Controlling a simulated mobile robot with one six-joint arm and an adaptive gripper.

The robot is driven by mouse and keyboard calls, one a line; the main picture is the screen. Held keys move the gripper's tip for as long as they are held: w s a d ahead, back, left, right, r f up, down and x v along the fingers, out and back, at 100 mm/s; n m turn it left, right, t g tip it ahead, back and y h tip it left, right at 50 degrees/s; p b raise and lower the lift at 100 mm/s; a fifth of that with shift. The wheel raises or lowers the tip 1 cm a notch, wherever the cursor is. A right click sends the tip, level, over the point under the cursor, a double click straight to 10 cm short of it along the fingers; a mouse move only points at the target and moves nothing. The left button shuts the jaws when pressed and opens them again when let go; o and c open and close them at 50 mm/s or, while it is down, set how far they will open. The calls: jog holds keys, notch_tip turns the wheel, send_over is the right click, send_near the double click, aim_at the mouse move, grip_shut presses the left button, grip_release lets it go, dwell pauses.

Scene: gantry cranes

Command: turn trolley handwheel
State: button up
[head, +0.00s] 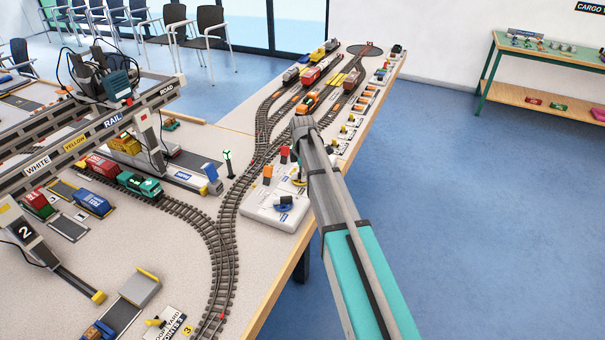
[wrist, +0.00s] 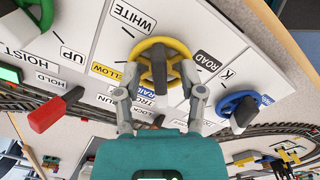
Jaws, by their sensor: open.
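The trolley handwheel is a yellow wheel (wrist: 137,54) with a dark knob or hub across its middle, on a white sloped panel in the wrist view. Labels WHITE, YELLOW and ROAD lie around it, with a partly hidden label beginning TRO below. My gripper (wrist: 160,70) is open, with one finger at each side of the wheel's lower half. The fingertips are close to the rim; I cannot tell whether they touch it. In the head view the white control box (head: 262,216) stands at the table edge, and my arm hides the gripper and most of the yellow wheel.
A blue handwheel (wrist: 227,101) sits right of my gripper, and a red lever (wrist: 46,115) sits left, by the HOLD label. Model tracks (head: 226,245) run beside the box. A gantry crane (head: 92,130) stands at left. The floor right of the table is clear.

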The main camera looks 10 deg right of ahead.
aim_at(300, 173)
jog(key=shift+m, duration=0.3)
jog(key=m, duration=0.6)
jog(key=shift+s, duration=0.2)
jog(key=m, duration=0.7)
jog(key=shift+s+a, duration=0.15)
jog(key=shift+a, duration=0.1)
notch_tip(300, 173, up, 14)
jog(key=p, duration=1.4)
jog(key=s+m, duration=0.4)
jog(key=s, duration=2.2)
jog(key=shift+s+d+f, duration=0.15)
jog(key=shift+s+d, duration=0.1)
jog(key=shift+d, duration=0.15)
jog(key=o, duration=0.4)
jog(key=shift+w, duration=0.25)
jog(key=shift+o, duration=1.4)
jog(key=w+a+m, duration=0.1)
jog(key=w+m, duration=0.6)
jog(key=w, duration=1.9)
jog(key=shift+w+m, duration=0.3)
jog(key=shift+w, duration=0.1)
